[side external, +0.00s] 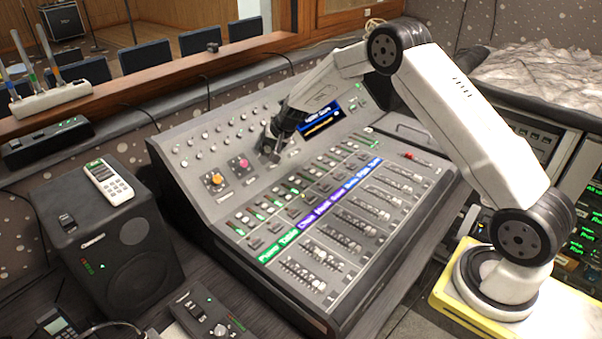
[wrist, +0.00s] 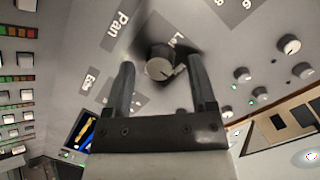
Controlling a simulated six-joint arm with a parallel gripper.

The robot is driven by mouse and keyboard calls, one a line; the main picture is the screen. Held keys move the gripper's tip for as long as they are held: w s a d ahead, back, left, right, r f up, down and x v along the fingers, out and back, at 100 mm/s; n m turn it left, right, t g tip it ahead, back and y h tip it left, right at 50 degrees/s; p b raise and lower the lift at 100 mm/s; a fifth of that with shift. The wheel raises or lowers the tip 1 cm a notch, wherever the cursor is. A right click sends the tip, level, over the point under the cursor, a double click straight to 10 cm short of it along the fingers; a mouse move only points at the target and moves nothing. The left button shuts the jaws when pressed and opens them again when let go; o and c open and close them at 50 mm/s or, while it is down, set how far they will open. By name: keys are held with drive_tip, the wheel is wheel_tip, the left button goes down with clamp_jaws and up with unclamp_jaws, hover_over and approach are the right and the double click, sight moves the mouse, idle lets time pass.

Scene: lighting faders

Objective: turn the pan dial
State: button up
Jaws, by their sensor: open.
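In the wrist view a grey dial (wrist: 160,66) with a dark base stands on the sloping panel, between and just past my fingertips. A "Pan" label (wrist: 117,27) lies to its upper left and a partly covered label starting "Le" lies to its right. I cannot tell which label belongs to this dial. My gripper (wrist: 162,75) is open, with one finger on each side of the dial; I cannot tell whether either finger touches it.
An orange knob (side external: 216,179) and a pink knob (side external: 243,163) stand left of my gripper on the mixing desk (side external: 190,205). Rows of small knobs (side external: 205,132) lie behind. A lit screen (side external: 322,121) is right of my gripper. Faders (side external: 335,235) fill the front. A speaker (side external: 110,235) stands left.

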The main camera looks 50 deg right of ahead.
drive_tip(key=shift+f, duration=0.1)
clamp_jaws()
drive_tip(key=shift+n, duration=0.4)
drive_tip(key=n, duration=0.3)
drive_tip(key=shift+a+h, duration=0.1)
drive_tip(key=shift+h, duration=0.2)
drive_tip(key=n, duration=0.4)
drive_tip(key=shift+a+n+h, duration=0.1)
drive_tip(key=shift+n+h, duration=0.2)
drive_tip(key=shift+h, duration=0.1)
drive_tip(key=n, duration=0.4)
drive_tip(key=shift+h, duration=0.4)
drive_tip(key=shift+a+n+t, duration=0.1)
drive_tip(key=shift+n+t, duration=0.3)
drive_tip(key=shift+n, duration=2.1)
